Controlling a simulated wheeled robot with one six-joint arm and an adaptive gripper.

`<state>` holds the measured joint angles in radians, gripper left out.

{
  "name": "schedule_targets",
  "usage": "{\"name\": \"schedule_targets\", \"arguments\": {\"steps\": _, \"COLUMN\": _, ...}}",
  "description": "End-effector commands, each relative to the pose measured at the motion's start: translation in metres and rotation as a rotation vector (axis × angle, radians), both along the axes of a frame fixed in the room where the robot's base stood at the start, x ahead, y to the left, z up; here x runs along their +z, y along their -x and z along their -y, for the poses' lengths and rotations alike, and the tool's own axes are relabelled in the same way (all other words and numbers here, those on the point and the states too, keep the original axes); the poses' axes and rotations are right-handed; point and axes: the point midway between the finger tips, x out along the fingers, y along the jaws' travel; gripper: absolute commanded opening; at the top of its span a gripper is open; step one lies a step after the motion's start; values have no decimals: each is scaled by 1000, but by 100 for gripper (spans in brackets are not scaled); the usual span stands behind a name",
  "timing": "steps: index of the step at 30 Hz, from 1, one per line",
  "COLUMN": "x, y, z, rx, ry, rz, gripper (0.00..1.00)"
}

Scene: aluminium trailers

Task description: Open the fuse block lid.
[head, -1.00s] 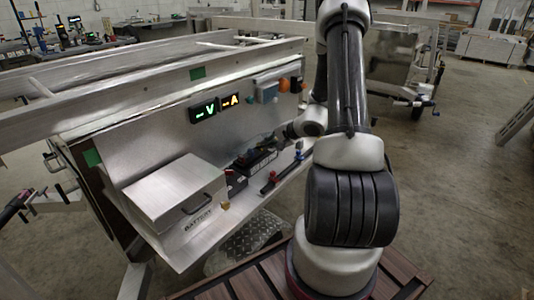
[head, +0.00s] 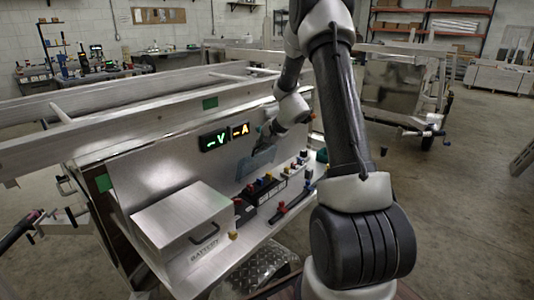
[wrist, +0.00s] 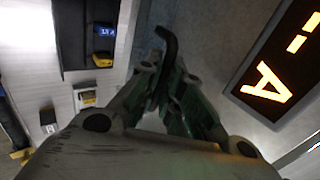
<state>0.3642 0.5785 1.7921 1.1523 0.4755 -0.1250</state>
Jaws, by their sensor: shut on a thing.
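The fuse block (head: 268,188) sits on the shelf of the metal panel, with its coloured fuses showing. A translucent bluish lid (head: 256,163) stands raised at its back, below the meters. My gripper (head: 266,133) is at the upper edge of this lid. In the wrist view my gripper (wrist: 166,92) has its fingers closed around a dark bent piece (wrist: 168,45), which looks like the lid's handle. Part of the fuse block, with a blue fuse (wrist: 105,32) and a yellow fuse (wrist: 103,60), shows at upper left there. The lid's hinge is not clear.
Lit green and amber meters (head: 225,137) are on the panel close to my gripper; the amber one (wrist: 270,82) is at right in the wrist view. A battery box (head: 180,222) stands left of the fuse block. A dark bar with red and blue ends (head: 293,202) lies in front.

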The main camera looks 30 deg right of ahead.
Motion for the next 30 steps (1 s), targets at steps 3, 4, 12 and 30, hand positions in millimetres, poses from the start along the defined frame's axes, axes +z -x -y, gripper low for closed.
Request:
{"name": "schedule_targets", "arguments": {"steps": 3, "x": 3, "y": -8, "z": -4, "rx": 6, "ry": 1, "rz": 0, "gripper": 0}}
{"name": "schedule_targets", "arguments": {"steps": 4, "x": 3, "y": -10, "z": -5, "rx": 5, "ry": 0, "rz": 0, "gripper": 0}}
{"name": "schedule_targets", "arguments": {"steps": 12, "x": 5, "y": -19, "z": -8, "rx": 6, "ry": 0, "rz": -1, "gripper": 0}}
{"name": "schedule_targets", "arguments": {"steps": 30, "x": 5, "y": -20, "z": -9, "rx": 5, "ry": -1, "rz": -1, "gripper": 30}}
